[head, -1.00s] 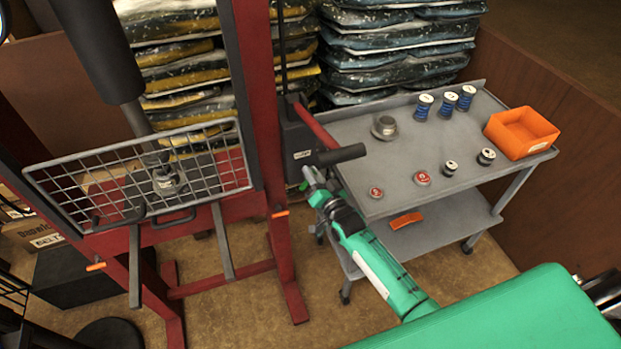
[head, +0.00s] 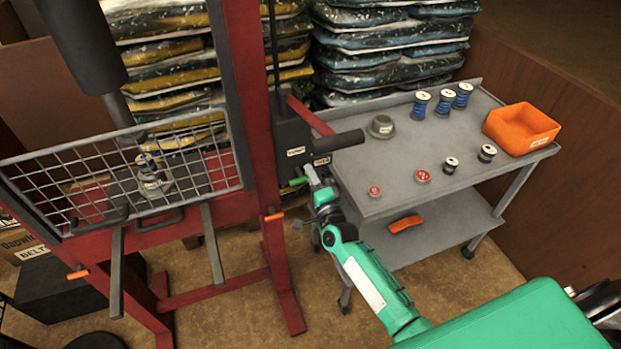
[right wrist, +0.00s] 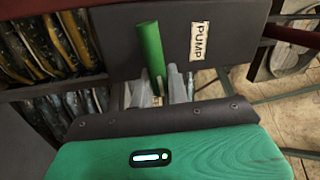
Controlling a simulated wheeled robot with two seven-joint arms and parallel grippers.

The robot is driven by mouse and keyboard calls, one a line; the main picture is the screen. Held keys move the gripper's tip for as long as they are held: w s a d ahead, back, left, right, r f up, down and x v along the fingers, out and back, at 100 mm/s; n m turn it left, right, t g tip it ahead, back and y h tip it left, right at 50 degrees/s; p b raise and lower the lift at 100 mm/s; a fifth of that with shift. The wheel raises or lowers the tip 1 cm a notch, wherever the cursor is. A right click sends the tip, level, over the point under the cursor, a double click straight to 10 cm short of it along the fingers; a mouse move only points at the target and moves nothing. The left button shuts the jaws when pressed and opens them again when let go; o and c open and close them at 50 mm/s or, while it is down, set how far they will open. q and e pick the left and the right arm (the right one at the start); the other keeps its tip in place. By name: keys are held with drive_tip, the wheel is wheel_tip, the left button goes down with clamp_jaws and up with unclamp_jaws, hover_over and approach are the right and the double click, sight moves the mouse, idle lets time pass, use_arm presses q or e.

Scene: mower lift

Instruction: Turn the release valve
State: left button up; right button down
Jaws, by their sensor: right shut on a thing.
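The release valve shows as a short green handle (head: 293,183) low on the dark pump box (head: 291,136) of the red press. In the right wrist view the green handle (right wrist: 150,52) runs down between the grey fingers of my right gripper (right wrist: 162,88). In the head view my right gripper (head: 311,176) is at the box's lower right, shut on the green handle. The handle's lower end and its pivot are partly hidden by the fingers. My left gripper is not in view.
A black-gripped pump lever (head: 338,142) sticks out right, just above my right gripper. A grey cart (head: 392,203) with spools, small tins and an orange bin (head: 521,130) stands to the right. A wire guard (head: 205,168) is on the press at left.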

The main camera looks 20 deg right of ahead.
drive_tip(key=shift+f+m, duration=0.15)
drive_tip(key=shift+m, duration=0.55)
drive_tip(key=c, duration=1.4)
unclamp_jaws()
drive_tip(key=s+f+b, duration=0.2)
drive_tip(key=s+b, duration=0.1)
drive_tip(key=s, duration=1)
drive_tip(key=shift+s+d+f, duration=0.3)
drive_tip(key=shift+f, duration=0.05)
